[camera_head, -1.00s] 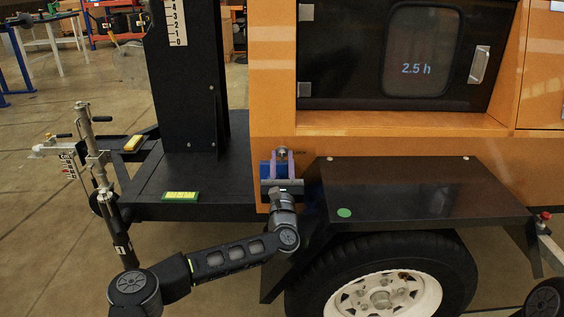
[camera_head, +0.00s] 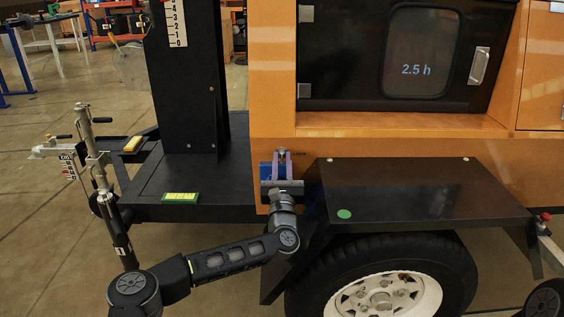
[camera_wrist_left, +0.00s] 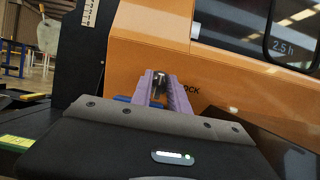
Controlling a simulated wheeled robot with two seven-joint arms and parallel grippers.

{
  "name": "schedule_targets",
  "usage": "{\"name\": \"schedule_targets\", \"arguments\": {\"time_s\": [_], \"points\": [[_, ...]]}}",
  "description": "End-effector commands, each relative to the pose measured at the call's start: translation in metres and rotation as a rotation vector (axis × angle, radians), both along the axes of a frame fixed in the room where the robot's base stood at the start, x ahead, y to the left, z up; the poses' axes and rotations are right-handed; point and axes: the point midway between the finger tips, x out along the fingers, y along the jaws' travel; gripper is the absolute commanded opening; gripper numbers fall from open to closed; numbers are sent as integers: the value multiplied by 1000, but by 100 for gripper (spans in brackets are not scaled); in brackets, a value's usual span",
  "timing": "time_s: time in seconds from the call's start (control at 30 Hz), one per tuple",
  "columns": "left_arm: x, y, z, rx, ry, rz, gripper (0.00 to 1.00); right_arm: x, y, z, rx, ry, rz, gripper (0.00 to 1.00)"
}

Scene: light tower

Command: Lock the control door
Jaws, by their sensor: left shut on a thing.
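The control door (camera_head: 345,50) is black with a dark window reading "2.5 h" and a silver handle (camera_head: 480,65) on its right side. The door looks closed in its orange frame. My left gripper (camera_head: 282,156) is at the orange panel below and left of the door. In the left wrist view its purple fingers (camera_wrist_left: 161,88) are shut on a small dark metal piece (camera_wrist_left: 159,80), beside lettering partly hidden that ends in "OCK". Something blue (camera_head: 266,171) shows behind the fingers; most of it is hidden. My right gripper is not in view.
A black fender (camera_head: 420,190) with a green dot sits right of my left gripper, above a wheel (camera_head: 385,297). A dark mast (camera_head: 187,80) and a black deck (camera_head: 235,150) are to the left. A jack post (camera_head: 95,160) stands farther left.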

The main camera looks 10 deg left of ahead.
Motion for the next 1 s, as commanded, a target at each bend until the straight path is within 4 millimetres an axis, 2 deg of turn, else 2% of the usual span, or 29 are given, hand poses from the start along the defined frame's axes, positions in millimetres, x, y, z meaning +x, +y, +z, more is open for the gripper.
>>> {"name": "schedule_targets", "arguments": {"time_s": [0.27,0.47,1.0], "points": [[0,-1,-2,59,16,12,0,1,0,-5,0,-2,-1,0],[0,-1,-2,166,41,36,0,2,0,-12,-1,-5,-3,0],[1,-3,-3,625,160,140,0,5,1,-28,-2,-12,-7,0]]}}
